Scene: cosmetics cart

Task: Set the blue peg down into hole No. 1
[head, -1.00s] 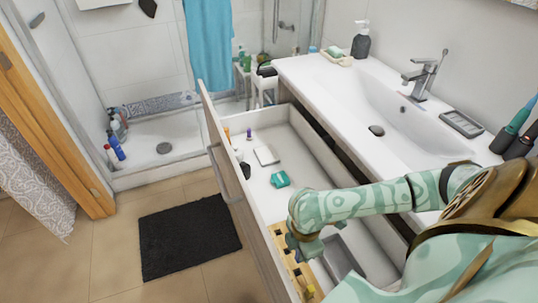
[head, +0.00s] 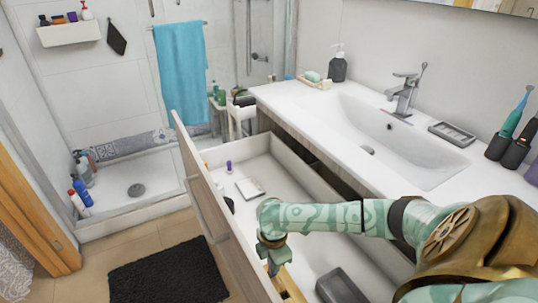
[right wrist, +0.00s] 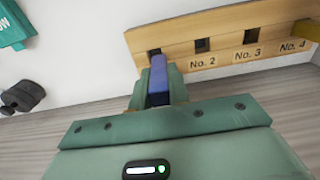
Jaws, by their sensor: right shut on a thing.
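The blue peg (right wrist: 158,85) is held between the fingers of my right gripper (right wrist: 157,76) in the right wrist view. Its far end is at or close to a dark hole (right wrist: 154,52) at the left end of the wooden rack (right wrist: 225,22). That hole's label is hidden; the holes right of it read No. 2, No. 3 and No. 4. I cannot tell whether the peg's tip is inside the hole. In the head view my right gripper (head: 273,260) is over the open drawer beside the rack (head: 290,287). My left gripper is not in view.
A wooden-coloured block (right wrist: 308,29) sits at the No. 4 end. A teal item (right wrist: 14,24) and a dark object (right wrist: 22,97) lie in the drawer. The drawer front (head: 205,200) stands close left of my gripper; a grey bin (head: 340,287) is to its right.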

